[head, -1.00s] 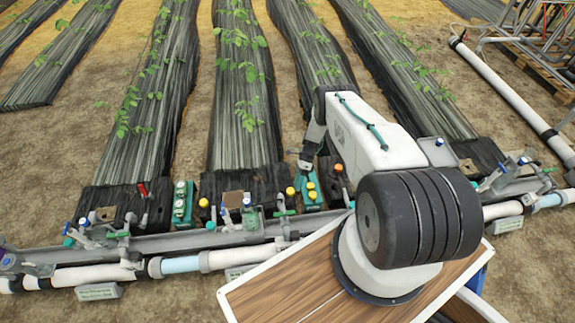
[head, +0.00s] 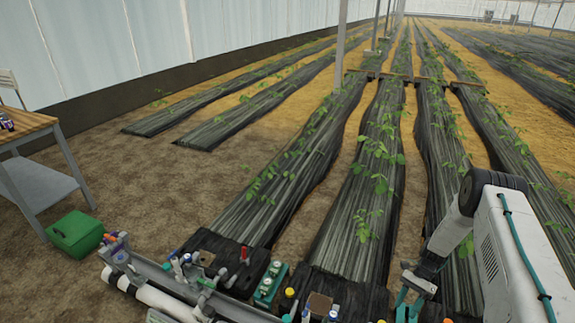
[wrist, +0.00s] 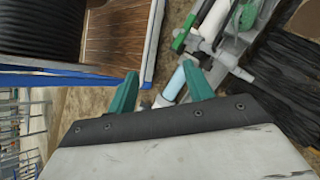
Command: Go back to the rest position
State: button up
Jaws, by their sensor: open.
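My gripper (wrist: 160,88) shows in the wrist view with its two green fingers spread apart and nothing between them. Beyond the fingers, the wrist view shows bare soil, a pale pipe and grey fittings. In the head view my gripper (head: 408,306) hangs at the lower right near the ends of the plant rows, its fingertips close to the bottom edge. My white arm stands to the right of it.
The skid's grey rail with pipes and valves (head: 150,275) runs along the lower left. A green valve box (head: 270,284) stands beside it. A green bin (head: 76,235) and a wooden-topped table (head: 25,124) are at the left. Black-covered plant rows (head: 340,180) stretch away.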

jog(key=s+a+r+n+h, duration=0.1)
jog(key=a+r+n, duration=0.15)
jog(key=r, duration=1.05)
jog(key=s+a+r+n+t+h, duration=0.15)
jog(key=r+n, duration=0.25)
jog(key=r, duration=0.8)
jog(key=s+a+r+n+h, duration=0.1)
jog(key=s+a+r+n, duration=0.15)
jog(key=r, duration=1.05)
jog(key=s+a+r+n+t+h, duration=0.1)
jog(key=s+a+r+n+t, duration=0.2)
jog(key=s+r, duration=0.7)
jog(key=s+a+r+n+t+h, duration=0.2)
jog(key=s+a+r+n+t, duration=0.1)
jog(key=s+r, duration=0.8)
jog(key=shift+s+a+t, duration=0.55)
jog(key=shift+s+a, duration=0.15)
jog(key=shift+a, duration=0.35)
jog(key=shift+c, duration=0.2)
